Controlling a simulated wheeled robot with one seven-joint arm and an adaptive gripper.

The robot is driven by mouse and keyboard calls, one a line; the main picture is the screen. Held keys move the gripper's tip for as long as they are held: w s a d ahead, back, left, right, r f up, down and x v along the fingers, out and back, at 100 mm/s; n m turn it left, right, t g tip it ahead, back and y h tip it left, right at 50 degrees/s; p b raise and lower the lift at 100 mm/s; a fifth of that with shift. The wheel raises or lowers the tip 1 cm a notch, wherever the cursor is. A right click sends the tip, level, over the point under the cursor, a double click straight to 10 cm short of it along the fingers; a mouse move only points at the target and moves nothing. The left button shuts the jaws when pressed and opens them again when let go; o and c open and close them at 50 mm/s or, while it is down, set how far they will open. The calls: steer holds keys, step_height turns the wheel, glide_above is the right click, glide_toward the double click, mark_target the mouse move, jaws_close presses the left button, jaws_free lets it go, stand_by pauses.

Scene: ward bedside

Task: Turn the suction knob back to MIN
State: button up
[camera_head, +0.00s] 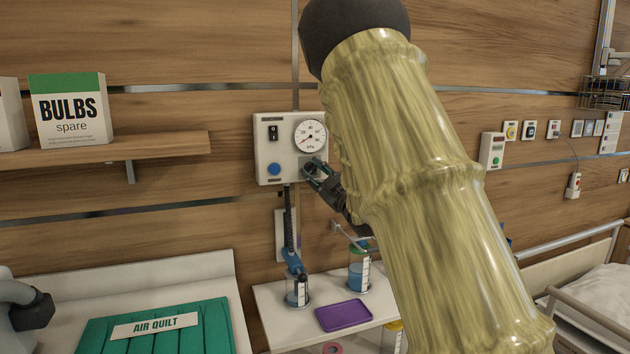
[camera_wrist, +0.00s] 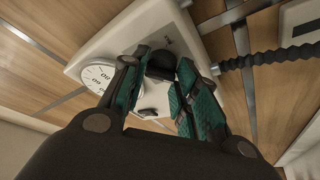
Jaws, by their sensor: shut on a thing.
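The suction unit (camera_head: 263,152) is a pale box on the wood wall with a round gauge (camera_head: 310,135), a black rocker switch (camera_head: 273,133) and a blue button (camera_head: 274,169). My gripper (camera_head: 318,172) is at its lower right corner, under the gauge. In the wrist view, the teal-padded fingers of my gripper (camera_wrist: 164,62) are shut on a dark knob (camera_wrist: 160,67), one finger on each side. The gauge also shows left of the fingers there (camera_wrist: 99,75). The knob's pointer and any MIN mark cannot be read; the fingers hide much of it in the head view.
A dark hose (camera_head: 288,215) hangs below the unit to a blue-topped jar (camera_head: 297,285). A white shelf beneath bears a purple tray (camera_head: 344,315) and another jar (camera_head: 359,270). A shelf at left holds a bulbs box (camera_head: 70,110). A bed rail (camera_head: 570,240) is at right.

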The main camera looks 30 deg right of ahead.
steer(key=shift+n+y+b, duration=0.3)
steer(key=shift+n, duration=0.4)
steer(key=o, duration=1)
steer(key=shift+s, duration=0.1)
steer(key=v, duration=1.2)
steer(key=shift+d+r, duration=0.1)
steer(key=shift+d, duration=0.05)
